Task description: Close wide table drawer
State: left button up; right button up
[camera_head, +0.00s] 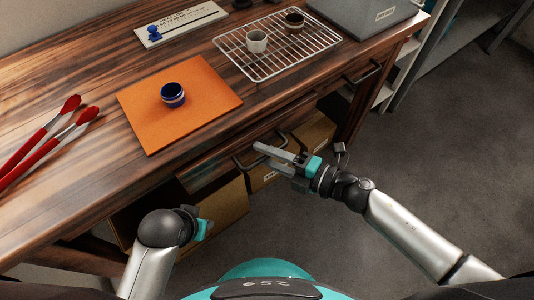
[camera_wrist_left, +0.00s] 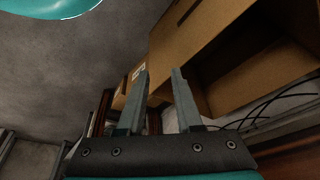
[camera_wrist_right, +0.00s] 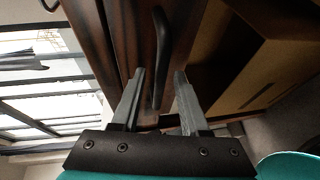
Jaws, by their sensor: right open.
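The wide drawer (camera_head: 210,169) is under the front edge of the wooden table (camera_head: 60,215). Its front seems to stand slightly out from the table; how far is hard to tell. Its dark bar handle (camera_head: 243,163) also shows in the right wrist view (camera_wrist_right: 160,50). My right gripper (camera_head: 262,155) is open at the handle, which in the right wrist view reaches between its fingers; I cannot tell whether they touch. My left gripper (camera_wrist_left: 161,75) is open and empty, low in front of the table, its fingers hidden in the head view.
Cardboard boxes (camera_head: 222,205) stand under the table. A narrower drawer handle (camera_head: 362,73) is to the right. On the tabletop are an orange mat (camera_head: 205,125) with a blue bowl (camera_head: 172,95), a wire rack (camera_head: 265,65) with cups, and red tongs (camera_head: 45,138). The floor (camera_head: 440,150) at right is clear.

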jog(key=shift+c, duration=0.2)
grip_shut()
dwell(1.1)
